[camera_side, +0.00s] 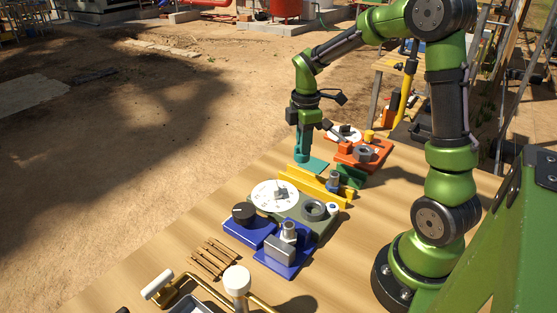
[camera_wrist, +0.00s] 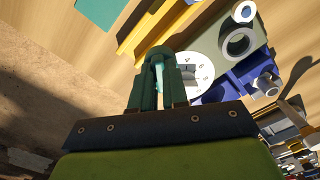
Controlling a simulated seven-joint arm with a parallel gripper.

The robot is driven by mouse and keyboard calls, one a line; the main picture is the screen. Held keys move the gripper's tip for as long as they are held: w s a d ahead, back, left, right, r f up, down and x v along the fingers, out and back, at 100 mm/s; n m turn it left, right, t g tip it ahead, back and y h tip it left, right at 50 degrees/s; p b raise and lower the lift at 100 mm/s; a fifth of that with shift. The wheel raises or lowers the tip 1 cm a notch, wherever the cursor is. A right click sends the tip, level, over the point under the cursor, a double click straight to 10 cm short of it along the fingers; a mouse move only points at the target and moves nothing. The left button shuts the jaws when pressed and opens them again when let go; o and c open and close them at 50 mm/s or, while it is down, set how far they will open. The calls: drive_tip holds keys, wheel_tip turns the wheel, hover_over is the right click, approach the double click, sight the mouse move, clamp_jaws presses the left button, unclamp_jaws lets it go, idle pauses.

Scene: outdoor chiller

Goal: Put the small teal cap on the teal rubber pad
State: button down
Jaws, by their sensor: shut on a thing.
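My gripper (camera_side: 302,158) points down near the far left edge of the wooden table. In the wrist view its fingers (camera_wrist: 161,55) are shut on the small teal cap (camera_wrist: 160,80), of which only a pale teal sliver shows between them. In the side view the cap cannot be told apart from the fingers. The flat teal pad (camera_side: 319,167) lies on the table close to the gripper, just right of the fingertips in that view. In the wrist view the pad (camera_wrist: 97,10) is at the top left, apart from the fingertips, and its top is bare.
A yellow stepped rail (camera_side: 310,182) stands in front of the pad. A green block (camera_side: 351,176) and an orange base (camera_side: 372,152) with parts stand to the right. A white dial (camera_side: 273,194) and blue fixtures (camera_side: 249,233) are nearer. Bare table lies to the left.

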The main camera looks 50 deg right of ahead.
drive_tip(key=w+d+m, duration=0.2)
drive_tip(key=d, duration=0.9)
hover_over(314, 164)
wheel_tip(314, 164, down, 10)
drive_tip(key=shift+r, duration=0.25)
drive_tip(key=shift+f, duration=0.2)
drive_tip(key=c, duration=1.1)
unclamp_jaws()
drive_tip(key=shift+c, duration=0.2)
